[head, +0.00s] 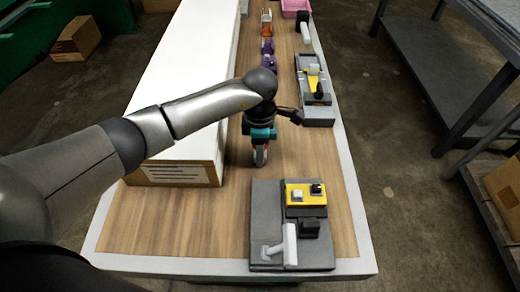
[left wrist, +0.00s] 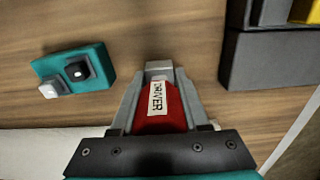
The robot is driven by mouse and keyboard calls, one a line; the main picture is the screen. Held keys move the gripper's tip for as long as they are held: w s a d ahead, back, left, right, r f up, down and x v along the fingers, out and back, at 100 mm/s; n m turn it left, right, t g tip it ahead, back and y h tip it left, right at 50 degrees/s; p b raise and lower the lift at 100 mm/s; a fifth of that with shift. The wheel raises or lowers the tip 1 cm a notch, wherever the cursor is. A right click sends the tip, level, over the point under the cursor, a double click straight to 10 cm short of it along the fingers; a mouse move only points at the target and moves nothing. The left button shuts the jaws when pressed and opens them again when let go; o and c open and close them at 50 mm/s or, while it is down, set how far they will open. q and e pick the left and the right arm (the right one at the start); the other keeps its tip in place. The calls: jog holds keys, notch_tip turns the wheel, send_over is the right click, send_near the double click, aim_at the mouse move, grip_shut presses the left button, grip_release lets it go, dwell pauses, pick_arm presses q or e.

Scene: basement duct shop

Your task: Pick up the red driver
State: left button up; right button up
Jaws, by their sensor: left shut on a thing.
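The red driver (left wrist: 165,112) carries a white label reading "DRIVER" and sits between the two grey fingers of my left gripper (left wrist: 158,88). My left gripper is shut on it. In the head view, my left gripper (head: 260,160) points down over the wooden bench top, with a bit of red showing between its fingers. I cannot tell whether the driver touches the bench. My right gripper is not in view.
A teal box with a white and a black button (left wrist: 75,70) lies beside the gripper. A grey station with a yellow block (head: 305,194) stands at the near right, another (head: 318,122) farther back. A long white box (head: 190,75) lines the left. Purple items (head: 268,62) stand beyond.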

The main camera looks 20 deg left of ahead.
pick_arm(q)
jog(key=shift+r, duration=0.15)
grip_shut()
jog(key=shift+r, duration=0.3)
notch_tip(320, 180, up, 19)
jog(key=p, duration=0.2)
jog(key=shift+r, duration=0.1)
